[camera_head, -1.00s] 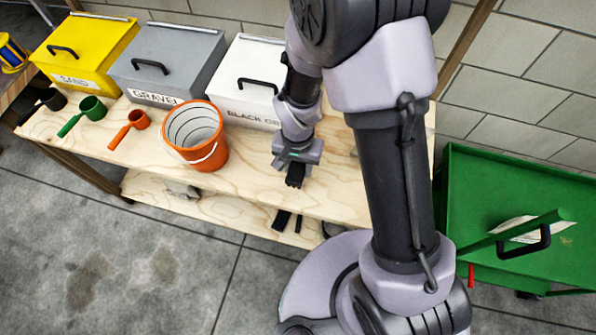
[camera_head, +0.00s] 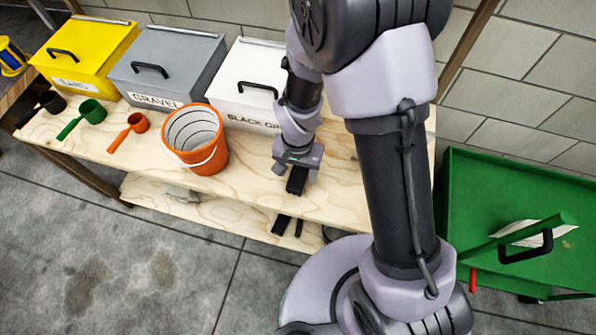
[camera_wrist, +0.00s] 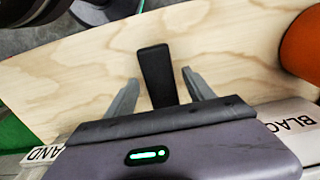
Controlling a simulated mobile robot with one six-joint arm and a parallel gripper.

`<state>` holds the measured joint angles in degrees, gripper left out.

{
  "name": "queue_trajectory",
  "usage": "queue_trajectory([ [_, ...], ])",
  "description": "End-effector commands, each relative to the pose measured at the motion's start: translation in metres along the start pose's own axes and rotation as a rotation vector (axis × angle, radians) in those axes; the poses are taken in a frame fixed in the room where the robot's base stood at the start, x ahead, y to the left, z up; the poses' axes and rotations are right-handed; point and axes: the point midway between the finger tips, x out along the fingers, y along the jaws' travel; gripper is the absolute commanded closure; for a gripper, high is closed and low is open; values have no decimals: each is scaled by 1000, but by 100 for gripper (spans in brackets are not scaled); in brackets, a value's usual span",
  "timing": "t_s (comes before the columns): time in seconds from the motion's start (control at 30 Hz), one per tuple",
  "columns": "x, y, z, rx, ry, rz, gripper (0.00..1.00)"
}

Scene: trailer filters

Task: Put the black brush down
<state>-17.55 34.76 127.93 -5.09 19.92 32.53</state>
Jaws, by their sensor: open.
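The black brush (camera_head: 297,181) lies on the plywood bench top, to the right of the orange bucket. In the wrist view the brush (camera_wrist: 155,72) shows as a dark bar lying between my fingers, with clear gaps on both sides. My gripper (camera_head: 297,172) is low over the bench, right above the brush. In the wrist view my gripper (camera_wrist: 159,92) has its two grey fingers spread apart and not touching the brush. The brush's far end is hidden under the gripper body.
The orange bucket (camera_head: 205,162) stands left of my gripper. White (camera_head: 232,98), grey (camera_head: 140,72) and yellow (camera_head: 75,70) lidded boxes line the back. Several scoops lie at the left. Dark objects lie on the lower shelf. A green cart (camera_head: 500,200) stands at the right.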

Motion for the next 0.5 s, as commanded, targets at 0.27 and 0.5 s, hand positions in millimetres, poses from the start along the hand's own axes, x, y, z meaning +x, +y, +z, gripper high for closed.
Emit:
queue_trajectory([
  [0.27, -84, 0, 0, 0, 2, -2, 38],
  [0.5, -124, 4, -3, 8, 21, -22, 38],
])
